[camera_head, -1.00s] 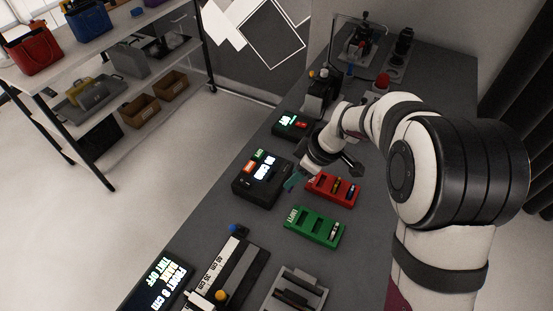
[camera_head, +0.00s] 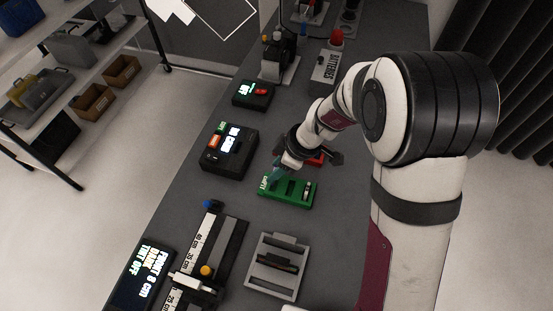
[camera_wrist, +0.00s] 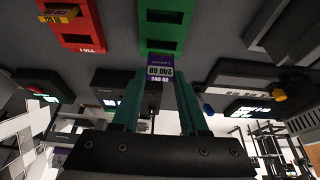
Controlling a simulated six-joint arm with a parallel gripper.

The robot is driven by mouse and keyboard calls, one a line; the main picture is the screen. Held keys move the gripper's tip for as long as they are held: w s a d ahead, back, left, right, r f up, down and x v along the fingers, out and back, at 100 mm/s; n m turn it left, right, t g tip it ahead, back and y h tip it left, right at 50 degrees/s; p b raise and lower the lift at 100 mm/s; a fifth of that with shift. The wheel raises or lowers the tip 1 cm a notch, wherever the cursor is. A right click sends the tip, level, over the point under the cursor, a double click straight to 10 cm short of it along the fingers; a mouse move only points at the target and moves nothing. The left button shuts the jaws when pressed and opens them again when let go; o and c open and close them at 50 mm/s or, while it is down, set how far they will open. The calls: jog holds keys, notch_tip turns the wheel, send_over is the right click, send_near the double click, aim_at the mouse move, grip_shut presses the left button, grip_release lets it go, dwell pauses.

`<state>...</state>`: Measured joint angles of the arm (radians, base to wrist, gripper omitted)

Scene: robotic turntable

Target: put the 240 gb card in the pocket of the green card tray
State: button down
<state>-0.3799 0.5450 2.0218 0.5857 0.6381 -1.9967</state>
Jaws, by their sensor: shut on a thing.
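The green card tray (camera_head: 298,201) lies on the dark bench, with dark pockets, a label at its left end and a small light item near its right end. It also shows at the top of the wrist view (camera_wrist: 144,30). My gripper (camera_head: 277,173) is over the tray's left end. In the wrist view its teal fingers are shut on the 240 gb card (camera_wrist: 160,72), which has a purple and white label. The card shows just in front of the tray's labelled end. I cannot tell whether it touches the tray.
The red tray (camera_head: 318,159), marked FULL in the wrist view (camera_wrist: 93,38), lies behind my gripper and holds a yellow-labelled card (camera_wrist: 60,12). A black reader box (camera_head: 229,152) stands left. A grey rack (camera_head: 276,268) and ruler slide (camera_head: 212,250) are nearer. Bare bench lies between.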

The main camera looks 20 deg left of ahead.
jog(key=shift+f, duration=0.45)
jog(key=shift+f, duration=1.5)
dwell(0.7)
jog(key=shift+c, duration=1.8)
grip_release()
jog(key=v, duration=1.5)
jog(key=shift+r, duration=0.35)
